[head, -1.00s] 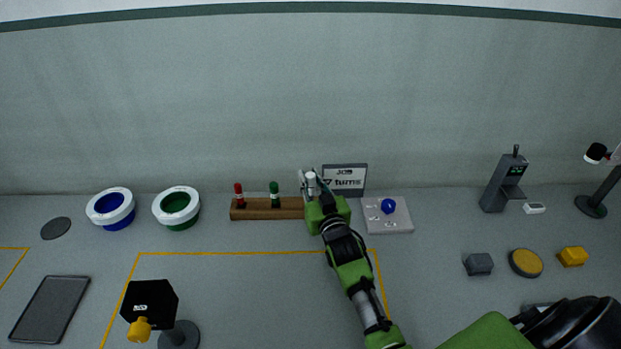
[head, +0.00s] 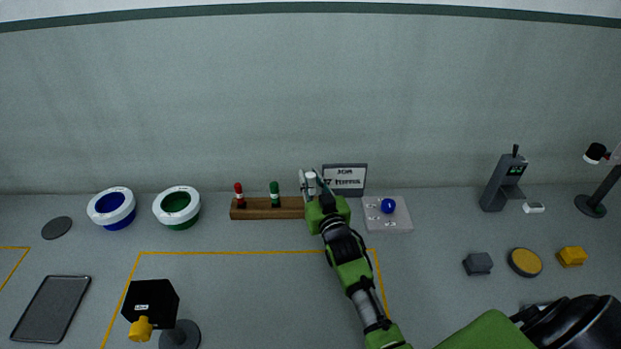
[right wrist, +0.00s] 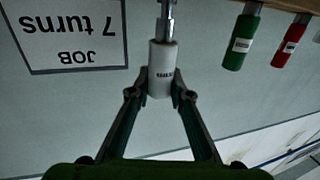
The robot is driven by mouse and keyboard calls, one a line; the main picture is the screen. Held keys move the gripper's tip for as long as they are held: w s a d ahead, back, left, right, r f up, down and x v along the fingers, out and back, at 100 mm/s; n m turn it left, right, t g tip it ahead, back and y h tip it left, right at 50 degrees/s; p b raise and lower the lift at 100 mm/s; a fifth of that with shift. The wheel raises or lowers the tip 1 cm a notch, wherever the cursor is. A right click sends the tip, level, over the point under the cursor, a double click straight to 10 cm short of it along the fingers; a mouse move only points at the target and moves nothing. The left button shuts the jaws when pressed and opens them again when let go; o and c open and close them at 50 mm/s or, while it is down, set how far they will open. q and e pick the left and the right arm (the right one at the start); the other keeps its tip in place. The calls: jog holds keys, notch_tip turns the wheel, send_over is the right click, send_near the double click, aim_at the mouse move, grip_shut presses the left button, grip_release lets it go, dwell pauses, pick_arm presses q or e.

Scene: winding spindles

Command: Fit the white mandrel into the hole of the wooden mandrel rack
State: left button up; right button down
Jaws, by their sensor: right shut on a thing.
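The white mandrel (head: 311,178) is held upright in my right gripper (head: 312,189), at the right end of the wooden mandrel rack (head: 255,212). In the right wrist view the white mandrel (right wrist: 162,58) sits between both fingertips of the gripper (right wrist: 161,85), and its metal shaft runs out at the top edge. The rack shows there as a strip at the top right (right wrist: 285,5). The hole and the shaft's end are hidden, so I cannot tell whether the shaft is in it. A red mandrel (head: 239,195) and a green mandrel (head: 275,194) stand in the rack. My left gripper is out of view.
A job sign (head: 344,178) reading 7 turns in the wrist view stands behind the gripper. A grey plate (head: 398,224) with a blue ball lies just right. Two round containers, blue (head: 112,208) and green (head: 177,207), stand left.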

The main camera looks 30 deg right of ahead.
jog(key=shift+f+b, duration=0.85)
jog(key=shift+f, duration=0.35)
jog(key=c, duration=1.8)
grip_release()
jog(key=shift+r, duration=0.1)
jog(key=shift+o, duration=0.2)
jog(key=shift+s, duration=0.1)
jog(key=s+a, duration=0.2)
jog(key=s, duration=0.9)
jog(key=shift+s+a+f, duration=0.15)
jog(key=shift+s+f, duration=0.05)
jog(key=shift+s, duration=0.2)
jog(key=shift+o, duration=0.2)
